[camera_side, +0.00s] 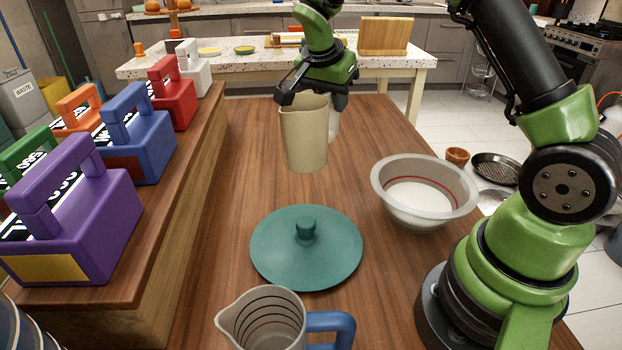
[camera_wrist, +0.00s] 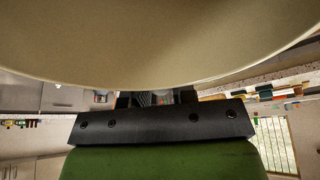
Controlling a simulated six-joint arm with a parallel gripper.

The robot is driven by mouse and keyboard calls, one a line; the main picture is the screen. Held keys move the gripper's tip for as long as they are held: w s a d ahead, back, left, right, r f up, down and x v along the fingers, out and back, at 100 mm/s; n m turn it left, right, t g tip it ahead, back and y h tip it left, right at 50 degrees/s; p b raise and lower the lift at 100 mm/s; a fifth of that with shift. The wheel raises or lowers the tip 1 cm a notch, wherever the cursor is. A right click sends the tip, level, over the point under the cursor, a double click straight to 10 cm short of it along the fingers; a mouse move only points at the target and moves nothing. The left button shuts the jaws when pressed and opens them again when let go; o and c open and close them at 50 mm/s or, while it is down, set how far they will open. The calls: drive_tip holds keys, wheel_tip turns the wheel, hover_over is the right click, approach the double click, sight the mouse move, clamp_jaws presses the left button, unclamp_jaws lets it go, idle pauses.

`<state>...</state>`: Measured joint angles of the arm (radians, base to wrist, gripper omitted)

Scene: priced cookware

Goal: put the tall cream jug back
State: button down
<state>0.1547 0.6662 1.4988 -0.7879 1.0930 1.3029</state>
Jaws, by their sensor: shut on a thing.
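The tall cream jug (camera_side: 304,138) is upright beyond the teal lid in the side view. My gripper (camera_side: 312,95) is at its rim from above and shut on it. I cannot tell whether the jug's base touches the wooden table. In the wrist view the jug (camera_wrist: 160,40) fills the top of the picture as a broad cream surface, and the fingertips are hidden behind it.
A teal lid (camera_side: 275,248) lies mid-table, with a measuring jug (camera_side: 268,325) in front. A pale bowl (camera_side: 424,190) stands right, and a whitish thing (camera_side: 334,118) partly hides behind the cream jug. Coloured weight-like blocks (camera_side: 85,225) line a raised ledge at left.

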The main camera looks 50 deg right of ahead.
drive_tip(key=d+f+m+g+y, duration=0.1)
drive_tip(key=d+f+m+g, duration=0.15)
drive_tip(key=d+m, duration=0.5)
wheel_tip(320, 180, down, 9)
drive_tip(key=a+m, duration=0.1)
drive_tip(key=shift+s+a+m+g, duration=0.15)
drive_tip(key=shift+a+m+g, duration=0.2)
drive_tip(key=shift+g, duration=0.1)
drive_tip(key=c, duration=0.9)
unclamp_jaws()
drive_tip(key=shift+c, duration=0.2)
